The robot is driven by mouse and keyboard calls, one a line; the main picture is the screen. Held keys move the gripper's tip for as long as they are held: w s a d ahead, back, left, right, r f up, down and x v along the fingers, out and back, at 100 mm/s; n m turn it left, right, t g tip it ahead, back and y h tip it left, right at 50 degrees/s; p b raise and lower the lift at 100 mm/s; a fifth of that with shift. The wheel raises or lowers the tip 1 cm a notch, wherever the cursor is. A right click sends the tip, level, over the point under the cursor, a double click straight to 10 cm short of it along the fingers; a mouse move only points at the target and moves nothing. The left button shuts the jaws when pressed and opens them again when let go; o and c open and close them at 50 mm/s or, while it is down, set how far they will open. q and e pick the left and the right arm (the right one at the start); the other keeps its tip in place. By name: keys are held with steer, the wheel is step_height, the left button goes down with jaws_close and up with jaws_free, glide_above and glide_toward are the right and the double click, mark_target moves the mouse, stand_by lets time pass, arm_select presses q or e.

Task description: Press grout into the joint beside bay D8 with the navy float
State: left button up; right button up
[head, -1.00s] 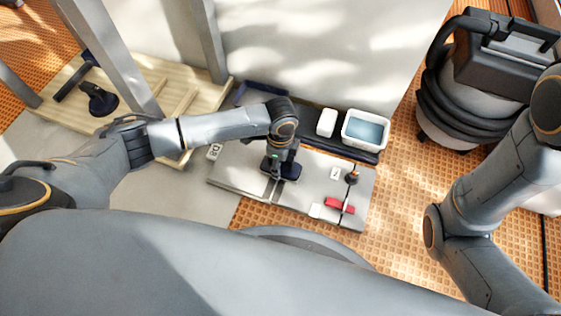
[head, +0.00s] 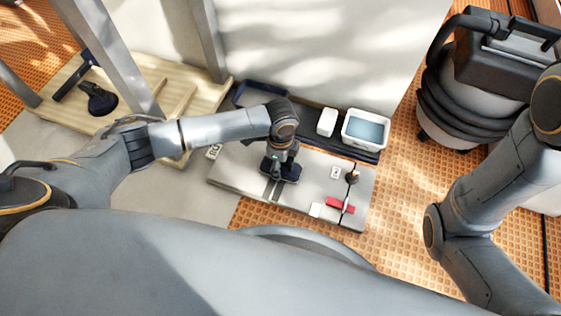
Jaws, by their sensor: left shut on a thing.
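My left gripper (head: 280,155) is shut on the navy float (head: 291,173). The float's dark pad is low over the grey tiles, at the joint (head: 271,190) between the left tile (head: 236,172) and the right tile (head: 312,182). The joint shows as a dark strip in front of the pad; the gripper and float hide the rest. I cannot tell whether the pad touches the tiles. A white label, perhaps D8 (head: 213,152), lies at the left tile's far left corner. My right gripper is out of view.
A white tub of water (head: 367,129) and a white block (head: 327,122) stand behind the tiles. A red piece (head: 340,205) and a dark knob (head: 352,177) sit on the right. A vacuum (head: 470,90) stands far right; a wooden pallet (head: 150,75) lies left.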

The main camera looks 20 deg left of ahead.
arm_select(q)
steer(key=shift+f, duration=0.6)
steer(key=shift+w, duration=0.1)
